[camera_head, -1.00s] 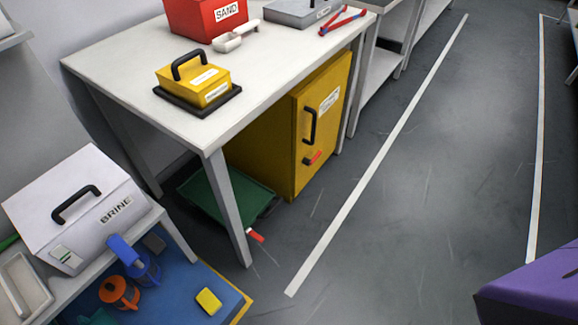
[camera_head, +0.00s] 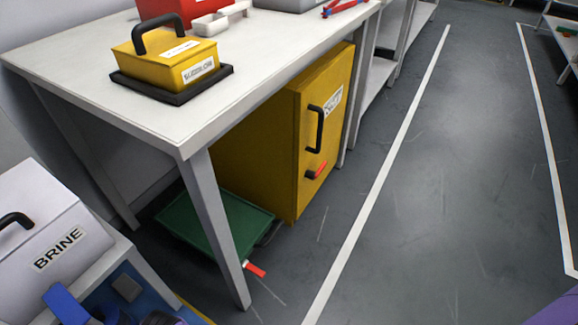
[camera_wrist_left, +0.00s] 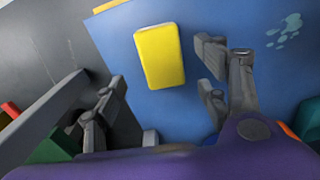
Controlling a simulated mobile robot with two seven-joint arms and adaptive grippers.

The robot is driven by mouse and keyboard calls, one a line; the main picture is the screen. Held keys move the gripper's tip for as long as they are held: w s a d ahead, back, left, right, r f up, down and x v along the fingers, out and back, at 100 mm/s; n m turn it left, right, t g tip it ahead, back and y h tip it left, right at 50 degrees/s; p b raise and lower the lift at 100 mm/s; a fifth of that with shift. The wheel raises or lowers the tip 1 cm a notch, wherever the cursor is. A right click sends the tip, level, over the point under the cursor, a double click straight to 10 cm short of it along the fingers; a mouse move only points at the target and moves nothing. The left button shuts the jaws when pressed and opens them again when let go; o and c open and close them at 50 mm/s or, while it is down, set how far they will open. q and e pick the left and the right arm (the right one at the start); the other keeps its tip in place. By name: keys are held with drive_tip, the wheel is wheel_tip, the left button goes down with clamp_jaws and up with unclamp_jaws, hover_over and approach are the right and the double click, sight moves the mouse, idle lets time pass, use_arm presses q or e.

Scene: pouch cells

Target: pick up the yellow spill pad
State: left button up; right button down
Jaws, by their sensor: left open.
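The yellow spill pad (camera_wrist_left: 160,56) lies on a blue surface (camera_wrist_left: 120,28) in the left wrist view, its whole top face showing. My left gripper (camera_wrist_left: 160,85) is open and empty, with one finger to the left of the pad and the other to its right. The pad lies between and slightly beyond the fingertips; I cannot tell the height gap. The pad is not visible in the head view. My right gripper is not in view.
A pale splash mark (camera_wrist_left: 285,30) is on the blue surface. The BRINE box (camera_head: 45,235) stands at the head view's lower left. A white table (camera_head: 110,115) bears a yellow handled case (camera_head: 165,65). A yellow cabinet (camera_head: 265,150) and green tray (camera_head: 210,218) are below. The right floor is mostly clear.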

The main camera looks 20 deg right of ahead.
use_arm(q)
drive_tip(key=f+b, duration=0.3)
drive_tip(key=f, duration=0.2)
drive_tip(key=shift+a+f+b, duration=0.2)
drive_tip(key=shift+b, duration=0.1)
drive_tip(key=shift+r, duration=0.1)
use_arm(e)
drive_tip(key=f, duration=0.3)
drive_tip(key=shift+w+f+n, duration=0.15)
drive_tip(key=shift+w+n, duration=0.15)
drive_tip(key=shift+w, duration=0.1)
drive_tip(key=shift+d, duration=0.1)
use_arm(q)
drive_tip(key=shift+s, duration=0.1)
drive_tip(key=c, duration=1)
